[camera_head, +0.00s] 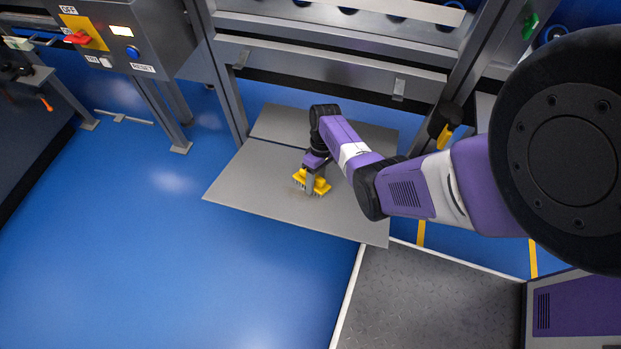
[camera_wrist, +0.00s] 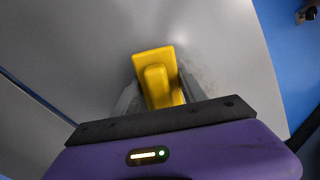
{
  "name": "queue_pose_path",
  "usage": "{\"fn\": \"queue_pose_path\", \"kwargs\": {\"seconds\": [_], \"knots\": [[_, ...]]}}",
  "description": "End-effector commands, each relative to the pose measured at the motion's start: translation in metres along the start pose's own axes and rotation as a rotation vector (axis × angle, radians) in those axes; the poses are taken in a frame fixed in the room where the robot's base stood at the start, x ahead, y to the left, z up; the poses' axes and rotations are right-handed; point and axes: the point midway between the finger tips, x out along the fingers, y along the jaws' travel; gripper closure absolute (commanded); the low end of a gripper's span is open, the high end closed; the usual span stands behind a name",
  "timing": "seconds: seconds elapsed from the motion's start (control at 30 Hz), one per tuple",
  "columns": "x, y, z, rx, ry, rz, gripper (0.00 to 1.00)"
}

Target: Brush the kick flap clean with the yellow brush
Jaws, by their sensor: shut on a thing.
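The yellow brush (camera_head: 312,183) is in my gripper (camera_head: 314,178), bristles down, over the grey kick flap (camera_head: 262,186) in the head view. The bristles appear to be at the flap's surface, though exact contact cannot be told. In the wrist view the brush (camera_wrist: 158,70) shows its yellow back and raised handle, with my gripper's fingers (camera_wrist: 156,95) shut on either side of the handle. Grey smudges show on the flap (camera_wrist: 90,40) to the right of the brush in the wrist view. My arm hides part of the flap's right side.
A control box (camera_head: 121,38) with a red switch and blue button stands at the upper left. A steel frame (camera_head: 330,62) rises behind the flap. A grey tread plate (camera_head: 425,300) lies at the front right. Blue floor (camera_head: 130,250) is clear at the left.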

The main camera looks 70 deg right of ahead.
Motion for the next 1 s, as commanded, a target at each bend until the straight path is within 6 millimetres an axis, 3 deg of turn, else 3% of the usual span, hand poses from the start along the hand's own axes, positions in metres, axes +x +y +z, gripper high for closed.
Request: {"fn": "queue_pose_path", "kwargs": {"seconds": [1.0], "knots": [[0.003,0.021,0.051,0.002,-0.003,-0.003,1.0]]}}
